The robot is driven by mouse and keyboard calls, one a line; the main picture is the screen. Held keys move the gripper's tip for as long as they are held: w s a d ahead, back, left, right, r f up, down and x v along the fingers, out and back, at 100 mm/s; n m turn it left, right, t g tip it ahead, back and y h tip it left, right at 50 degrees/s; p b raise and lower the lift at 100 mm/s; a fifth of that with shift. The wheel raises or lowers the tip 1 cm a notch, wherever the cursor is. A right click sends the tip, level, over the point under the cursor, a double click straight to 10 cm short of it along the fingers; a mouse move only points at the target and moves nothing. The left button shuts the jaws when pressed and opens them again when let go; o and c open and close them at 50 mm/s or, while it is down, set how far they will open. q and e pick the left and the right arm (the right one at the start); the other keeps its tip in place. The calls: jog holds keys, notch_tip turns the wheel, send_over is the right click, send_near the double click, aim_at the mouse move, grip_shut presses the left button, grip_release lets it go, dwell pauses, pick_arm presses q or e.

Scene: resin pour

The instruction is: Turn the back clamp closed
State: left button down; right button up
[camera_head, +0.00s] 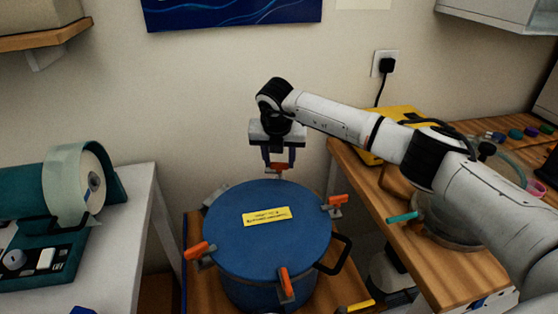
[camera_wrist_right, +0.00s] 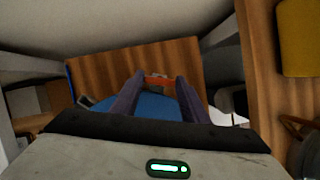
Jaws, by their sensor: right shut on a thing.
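A blue round pot (camera_head: 262,235) with a blue lid and a yellow label (camera_head: 267,216) stands low in the middle of the head view. Orange-handled clamps sit around its rim: a left one (camera_head: 197,250), a front one (camera_head: 286,281) and a right one (camera_head: 337,201). My right gripper (camera_head: 279,160) points down at the back edge of the lid, shut on the orange handle of the back clamp (camera_head: 279,166). In the right wrist view the orange handle (camera_wrist_right: 158,77) shows between the two fingertips. The clamp's lower part is mostly hidden. My left gripper is not in view.
The pot stands on a wooden surface (camera_head: 194,290). A wooden bench (camera_head: 455,262) with a yellow case and a clear vessel stands at the right, under my right arm. A white table (camera_head: 118,235) with a green machine (camera_head: 60,200) stands at the left.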

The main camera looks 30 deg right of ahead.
jog(key=n+y+b, duration=0.1)
jog(key=n, duration=0.2)
jog(key=shift+d+t, duration=0.15)
jog(key=shift+t, duration=0.15)
jog(key=n+y+b, duration=0.1)
jog(key=n, duration=0.2)
jog(key=shift+d+n+y, duration=0.1)
jog(key=shift+n+y, duration=0.2)
jog(key=shift+n, duration=0.1)
jog(key=n+y+b, duration=0.1)
jog(key=n+y, duration=0.1)
jog(key=n, duration=0.3)
jog(key=shift+d+r, duration=0.1)
jog(key=shift+d, duration=0.05)
jog(key=n, duration=0.2)
jog(key=n+g+y, duration=0.1)
jog(key=n, duration=0.2)
jog(key=shift+w+g+y, duration=0.15)
jog(key=shift+g+y, duration=0.15)
jog(key=shift+d, duration=0.1)
jog(key=o, duration=1.1)
jog(key=shift+c, duration=0.2)
